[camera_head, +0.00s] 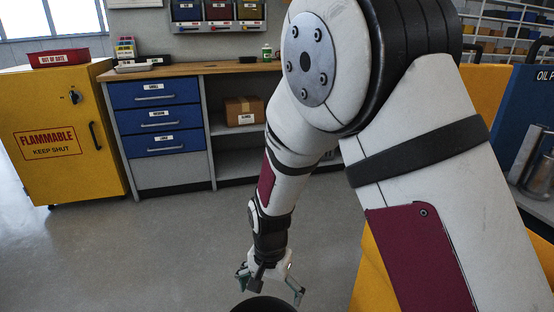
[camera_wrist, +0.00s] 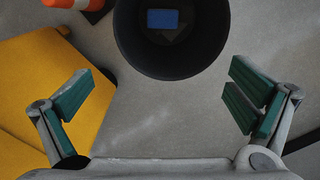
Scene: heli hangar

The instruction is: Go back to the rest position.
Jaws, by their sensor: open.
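My gripper (camera_head: 271,284) hangs low over the floor at the end of my arm in the head view. In the wrist view my gripper (camera_wrist: 160,105) has its green-padded fingers spread wide apart, with nothing between them. A dark round bin (camera_wrist: 127,55) stands just beyond the fingers. A blue block-like thing (camera_wrist: 163,19) lies inside the bin. In the head view only the dark rim of the bin (camera_head: 262,306) shows at the bottom edge, just below my gripper.
A yellow flammables cabinet (camera_head: 65,115) with a red tray (camera_head: 59,58) on top stands at the left. A workbench (camera_head: 190,69) with blue drawers (camera_head: 155,119) and a cardboard box (camera_head: 244,111) stands behind. An orange cone (camera_wrist: 75,4) is near the bin. Grey floor lies open left of my arm.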

